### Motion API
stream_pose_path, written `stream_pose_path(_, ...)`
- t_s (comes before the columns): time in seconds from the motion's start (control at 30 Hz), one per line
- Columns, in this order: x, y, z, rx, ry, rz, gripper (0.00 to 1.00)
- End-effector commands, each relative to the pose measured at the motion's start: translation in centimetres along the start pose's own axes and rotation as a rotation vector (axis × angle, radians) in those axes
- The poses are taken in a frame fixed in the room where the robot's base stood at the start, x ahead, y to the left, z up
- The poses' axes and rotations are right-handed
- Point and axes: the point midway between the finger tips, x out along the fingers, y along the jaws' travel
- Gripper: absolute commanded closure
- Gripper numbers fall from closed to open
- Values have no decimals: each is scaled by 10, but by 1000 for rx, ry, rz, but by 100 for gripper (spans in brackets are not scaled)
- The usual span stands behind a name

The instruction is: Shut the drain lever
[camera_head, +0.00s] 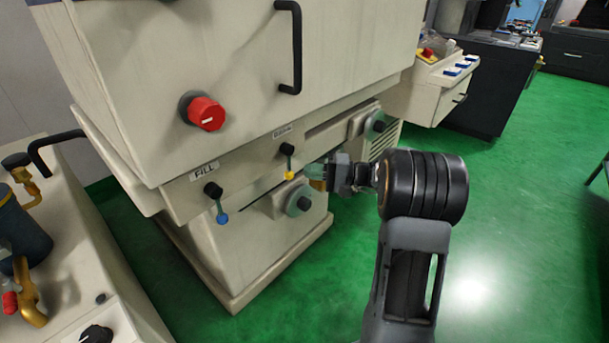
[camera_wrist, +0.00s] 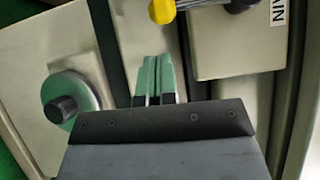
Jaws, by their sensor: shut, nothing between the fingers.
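The drain lever (camera_head: 289,162) is on the cream machine front, under a small label. Its black hub is at the top and its yellow tip hangs downward in the head view. My gripper (camera_head: 312,171) is just right of the yellow tip in the head view. In the wrist view my gripper (camera_wrist: 157,62) has its green fingers together, empty, below the yellow tip with a visible gap.
The FILL lever (camera_head: 217,204) with a blue tip hangs to the left. A round grey fitting with a black knob (camera_head: 303,204) sits below the drain lever. A red knob (camera_head: 206,114) and black handle (camera_head: 291,48) stick out above. Green floor is open at right.

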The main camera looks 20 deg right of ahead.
Motion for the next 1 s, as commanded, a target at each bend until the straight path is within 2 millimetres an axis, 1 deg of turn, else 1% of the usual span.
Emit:
stream_pose_path(0.03,-8,3,-7,0,2,-1,100)
stream_pose_path(0.1,-24,0,-5,1,4,-1,100)
stream_pose_path(0.2,-43,2,-4,1,-1,-1,100)
stream_pose_path(0.4,-75,3,-4,0,-5,-1,100)
stream_pose_path(0.5,-87,4,-4,1,-5,-1,100)
stream_pose_path(0.7,-100,4,-4,0,-6,0,100)
stream_pose_path(1.0,-103,5,-4,0,-6,0,100)
